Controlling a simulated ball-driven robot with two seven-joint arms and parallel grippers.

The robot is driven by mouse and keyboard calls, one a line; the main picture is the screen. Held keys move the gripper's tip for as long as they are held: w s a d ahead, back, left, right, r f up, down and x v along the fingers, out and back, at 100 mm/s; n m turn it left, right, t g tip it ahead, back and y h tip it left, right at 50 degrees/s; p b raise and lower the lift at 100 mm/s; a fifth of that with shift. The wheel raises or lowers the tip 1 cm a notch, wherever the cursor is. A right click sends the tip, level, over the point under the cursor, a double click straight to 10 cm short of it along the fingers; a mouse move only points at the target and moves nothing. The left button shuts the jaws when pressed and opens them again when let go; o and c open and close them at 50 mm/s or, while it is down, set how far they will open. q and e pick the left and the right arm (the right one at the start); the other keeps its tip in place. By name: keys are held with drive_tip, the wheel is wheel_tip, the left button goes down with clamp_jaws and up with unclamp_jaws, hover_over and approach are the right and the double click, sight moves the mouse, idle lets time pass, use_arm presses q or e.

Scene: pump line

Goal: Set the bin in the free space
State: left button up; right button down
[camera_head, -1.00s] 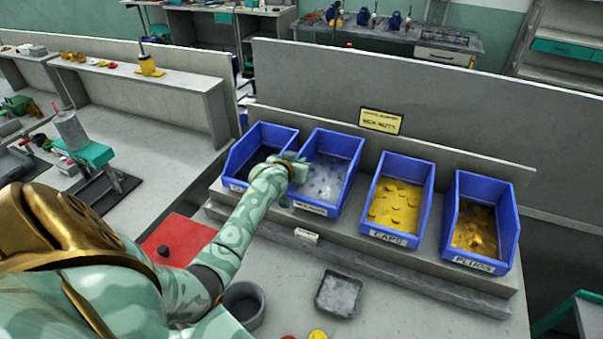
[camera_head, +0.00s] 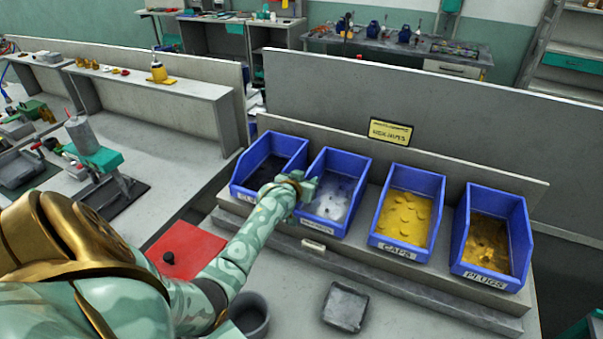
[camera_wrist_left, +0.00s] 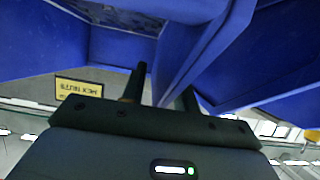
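The blue bin with small grey parts (camera_head: 332,232) is in the row on the grey shelf, between the dark-filled blue bin (camera_head: 240,192) and the CAPS bin (camera_head: 408,250). It looks upright, close beside the dark-filled bin, with a narrow gap to CAPS. My left gripper (camera_head: 306,187) is at its near left rim. In the left wrist view, a blue bin wall (camera_wrist_left: 205,55) passes between the two dark fingers (camera_wrist_left: 162,90), which appear closed on it; finger contact is partly hidden. My right gripper is not in view.
The PLUGS bin (camera_head: 490,284) stands at the right end. A yellow sign (camera_head: 390,132) is on the panel behind. In front lie a small grey tray (camera_head: 345,306), a round grey container (camera_head: 250,313) and a red mat (camera_head: 190,246) with a dark knob.

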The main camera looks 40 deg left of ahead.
use_arm(q)
drive_tip(key=p+v, duration=0.3)
drive_tip(key=v, duration=0.8)
drive_tip(key=shift+s, duration=0.35)
drive_tip(key=shift+r, duration=0.15)
